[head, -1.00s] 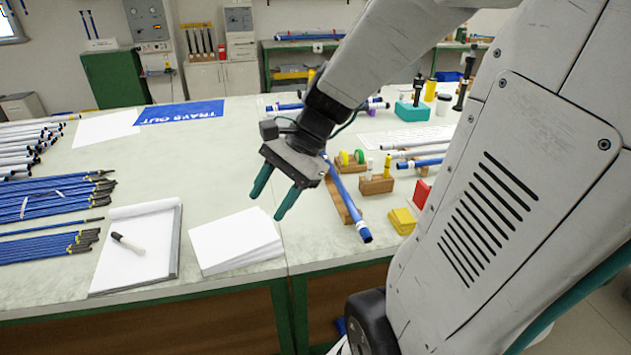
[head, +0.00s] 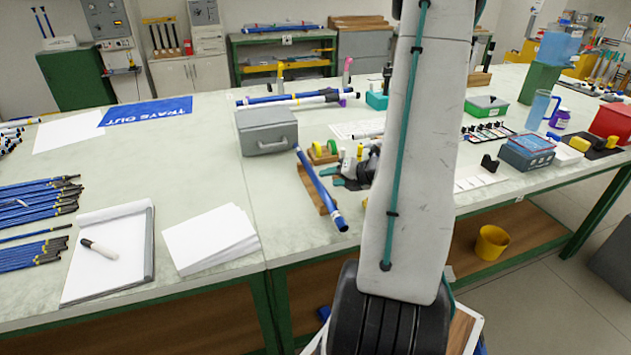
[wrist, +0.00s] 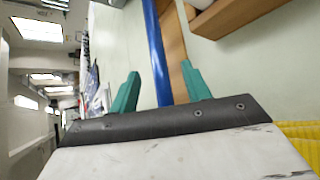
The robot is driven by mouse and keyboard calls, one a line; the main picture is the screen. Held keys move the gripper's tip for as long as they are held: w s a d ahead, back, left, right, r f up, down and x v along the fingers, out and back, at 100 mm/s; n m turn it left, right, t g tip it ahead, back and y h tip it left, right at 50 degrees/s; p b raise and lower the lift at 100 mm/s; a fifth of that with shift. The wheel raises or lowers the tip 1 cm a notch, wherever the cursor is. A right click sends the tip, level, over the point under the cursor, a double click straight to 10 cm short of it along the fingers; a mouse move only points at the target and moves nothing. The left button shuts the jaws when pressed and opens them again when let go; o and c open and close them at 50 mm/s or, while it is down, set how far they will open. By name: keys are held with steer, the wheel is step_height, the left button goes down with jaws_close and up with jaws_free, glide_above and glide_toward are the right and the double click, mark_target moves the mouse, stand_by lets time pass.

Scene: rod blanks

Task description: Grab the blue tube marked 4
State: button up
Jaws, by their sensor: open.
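A long blue tube (head: 316,187) with a white-banded, dark near end lies on a wooden block (head: 311,187) near the bench's front edge. I cannot read a number on it. My gripper (head: 336,153) is partly hidden behind my arm in the head view, just right of the tube. In the wrist view my gripper (wrist: 160,69) is open and empty, with one teal finger to each side of the blue tube (wrist: 156,45). The tube runs away from the camera between them. I cannot tell how far the fingers are from it.
A grey box with a handle (head: 265,134) stands behind the tube. The bench between box and papers is clear.

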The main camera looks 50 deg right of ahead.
mark_target(315, 179)
steer(key=x, duration=0.5)
steer(key=shift+w+r, duration=0.1)
jaws_close()
steer(key=shift+r, duration=0.1)
